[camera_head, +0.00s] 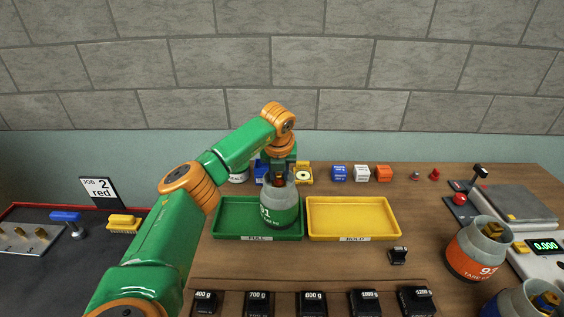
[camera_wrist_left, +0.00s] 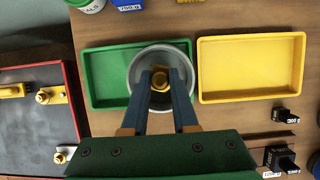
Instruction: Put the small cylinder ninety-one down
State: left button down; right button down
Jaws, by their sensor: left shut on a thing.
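The small cylinder ninety-one (camera_head: 281,208) is grey with a green band marked 91. In the head view it appears over the right part of the green tray (camera_head: 230,234) labelled FULL. My left gripper (camera_head: 279,180) is shut on its top. In the left wrist view the fingers (camera_wrist_left: 160,82) close on the brass valve, and the grey cylinder rim (camera_wrist_left: 134,76) overlaps the right edge of the green tray (camera_wrist_left: 88,72). I cannot tell whether its base touches the tray. My right gripper is not in view.
A yellow tray (camera_head: 352,236) labelled HOLD is empty beside the green one. An orange-banded cylinder marked 93 (camera_head: 472,254) and a blue-banded one (camera_head: 508,303) stand at right near a scale display (camera_head: 545,246). Several black weights, including the 600 g one (camera_head: 313,303), line the front.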

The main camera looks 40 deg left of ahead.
pick_arm(q)
jog(key=shift+f, duration=0.3)
jog(key=c, duration=1.1)
grip_release()
jog(key=shift+f, duration=0.15)
jog(key=o, duration=0.4)
jog(key=shift+s+d, duration=0.1)
jog(key=shift+s+d+r, duration=0.1)
jog(key=shift+r, duration=0.1)
